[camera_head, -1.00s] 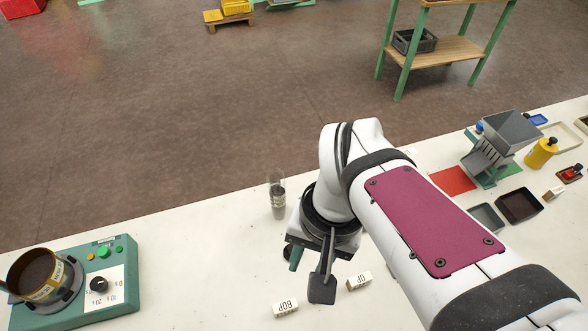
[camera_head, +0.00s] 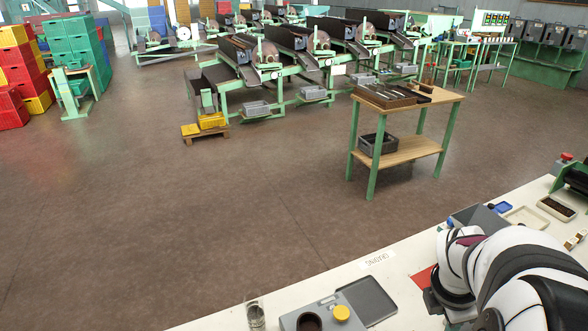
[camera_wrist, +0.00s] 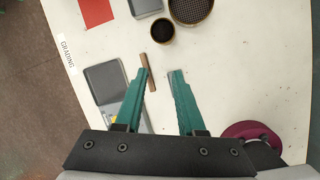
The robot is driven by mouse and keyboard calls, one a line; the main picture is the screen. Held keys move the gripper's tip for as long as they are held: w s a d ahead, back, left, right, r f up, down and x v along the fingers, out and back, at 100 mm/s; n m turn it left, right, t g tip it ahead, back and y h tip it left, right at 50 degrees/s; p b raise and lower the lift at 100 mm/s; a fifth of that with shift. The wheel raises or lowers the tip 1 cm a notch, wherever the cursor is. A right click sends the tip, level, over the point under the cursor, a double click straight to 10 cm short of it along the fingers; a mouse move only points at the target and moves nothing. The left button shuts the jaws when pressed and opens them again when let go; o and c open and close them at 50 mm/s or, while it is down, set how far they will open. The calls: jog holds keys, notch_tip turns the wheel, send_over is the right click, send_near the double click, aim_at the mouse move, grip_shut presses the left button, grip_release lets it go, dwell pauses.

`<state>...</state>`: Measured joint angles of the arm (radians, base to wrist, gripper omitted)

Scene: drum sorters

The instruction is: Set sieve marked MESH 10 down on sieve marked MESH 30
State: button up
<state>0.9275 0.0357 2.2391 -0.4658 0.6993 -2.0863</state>
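A round sieve (camera_wrist: 191,10) with a brass-coloured rim and dark mesh is cut off by the top edge of the wrist view. No mesh mark is readable on it, so I cannot tell which sieve it is. No sieve can be made out in the head view. My gripper (camera_wrist: 160,79) is open, with two green fingers spread apart and nothing held between them. It is over the white bench, apart from the sieve. In the head view my arm fills the lower right and the fingertips cannot be made out.
A dark round cup (camera_wrist: 160,31), a brown strip (camera_wrist: 147,70) and a grey tray (camera_wrist: 108,80) lie near my fingers. A red sheet (camera_wrist: 97,11) is at upper left. In the head view, a glass (camera_head: 255,316) and a grey yellow-knobbed device (camera_head: 325,314) stand near the bench edge.

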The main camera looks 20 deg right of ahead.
jog(key=s+d+f+n, duration=0.1)
jog(key=s+d+n, duration=0.3)
jog(key=d, duration=0.3)
jog(key=shift+h, duration=0.3)
jog(key=x, duration=1.6)
jog(key=shift+s+a+f, duration=0.1)
jog(key=shift+a, duration=0.1)
grip_shut()
